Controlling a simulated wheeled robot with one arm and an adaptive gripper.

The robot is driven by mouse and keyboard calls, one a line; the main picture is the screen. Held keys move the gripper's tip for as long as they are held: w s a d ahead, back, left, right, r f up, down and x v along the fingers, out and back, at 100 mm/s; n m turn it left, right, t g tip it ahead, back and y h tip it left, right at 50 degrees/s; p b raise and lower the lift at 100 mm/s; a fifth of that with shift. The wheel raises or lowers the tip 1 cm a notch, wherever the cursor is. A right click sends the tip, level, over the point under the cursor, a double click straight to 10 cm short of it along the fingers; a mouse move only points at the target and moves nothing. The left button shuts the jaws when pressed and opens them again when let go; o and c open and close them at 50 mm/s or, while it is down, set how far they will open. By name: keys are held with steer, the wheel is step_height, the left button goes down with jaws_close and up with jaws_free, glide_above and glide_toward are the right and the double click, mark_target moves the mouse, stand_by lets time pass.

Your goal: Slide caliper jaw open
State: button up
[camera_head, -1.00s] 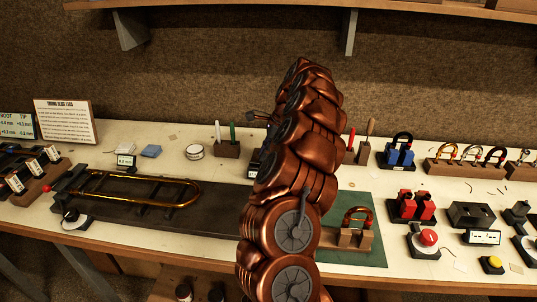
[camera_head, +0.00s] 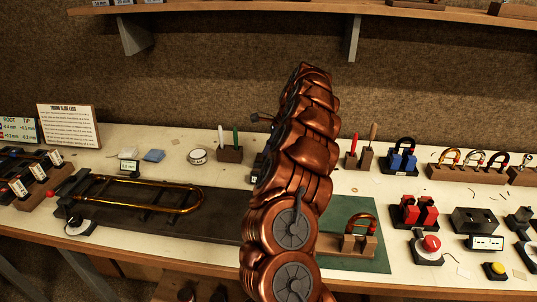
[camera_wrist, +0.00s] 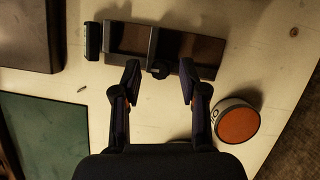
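In the wrist view, what looks like the caliper is a dark fixture (camera_wrist: 127,38) with brown panels, a small dark round knob (camera_wrist: 159,70) at its near edge and a small green-faced display block (camera_wrist: 92,41) at its left end. My gripper (camera_wrist: 160,75) is open, its two fingers apart on either side of the knob. I cannot tell whether either finger touches anything. In the head view my own arm hides my fingers and most of this fixture; a dark piece (camera_head: 257,165) shows at the arm's left edge.
An orange-topped round tin (camera_wrist: 238,123) stands close to the right finger. A green mat (camera_wrist: 45,135) lies lower left and a dark slab (camera_wrist: 28,35) upper left. In the head view, a brass slide (camera_head: 150,188) and a pen holder (camera_head: 230,154) are left of my arm.

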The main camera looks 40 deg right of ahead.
stand_by(0.3)
steer(key=v, duration=1.1)
steer(key=shift+r, duration=0.35)
steer(key=shift+s+r, duration=0.1)
stand_by(0.8)
